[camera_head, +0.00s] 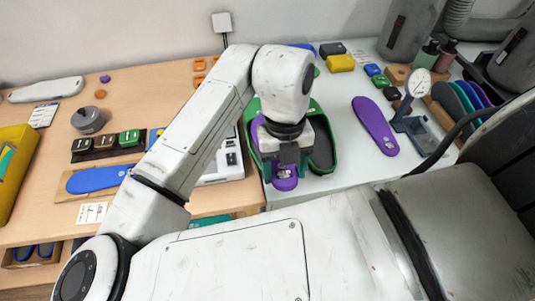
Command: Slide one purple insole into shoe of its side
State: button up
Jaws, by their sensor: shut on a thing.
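My gripper (286,168) points down at the middle of the picture and is shut on a purple insole (286,184). The insole's near end shows below the fingers, and a strip of it shows left of the gripper. The held insole is over the left green shoe (250,108); my gripper hides much of both, so I cannot tell how deep it sits. The right green shoe (330,165) stands beside it, with a dark inside. Another purple insole (375,126) lies flat on the white table to the right.
A dial gauge (417,84) on a stand is right of the loose insole, with a rack of coloured insoles (467,98) beyond. A yellow block (340,63) lies behind the shoes. White table right of the shoes is partly clear.

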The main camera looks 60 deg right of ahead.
jog(key=shift+f+b, duration=2.55)
jog(key=shift+f, duration=1.1)
jog(key=shift+w+d+f+p, duration=0.1)
jog(key=shift+w+d+p, duration=0.1)
jog(key=shift+w+d, duration=0.75)
jog(key=shift+w+d+p, duration=0.15)
jog(key=shift+w+d, duration=0.45)
jog(key=shift+d, duration=0.55)
jog(key=shift+w+d+f+p, duration=0.1)
jog(key=shift+w+d+p, duration=0.1)
jog(key=shift+w+d, duration=0.75)
jog(key=shift+t+h, duration=0.3)
jog(key=shift+w+d+f+b, duration=0.2)
jog(key=shift+w+d+b, duration=0.2)
jog(key=shift+d, duration=0.25)
jog(key=shift+w+d+f+b, duration=0.25)
jog(key=shift+w+d, duration=0.2)
jog(key=shift+d, duration=0.15)
jog(key=shift+w+d+f+b, duration=0.2)
jog(key=shift+w+d+b, duration=0.2)
jog(key=shift+d, duration=0.25)
jog(key=o, duration=1.1)
jog(key=shift+r, duration=0.1)
jog(key=r, duration=0.7)
jog(key=w+d+r, duration=0.1)
jog(key=r, duration=0.2)
jog(key=shift+d+r+b, duration=0.1)
jog(key=shift+r+b, duration=0.2)
jog(key=shift+b, duration=0.05)
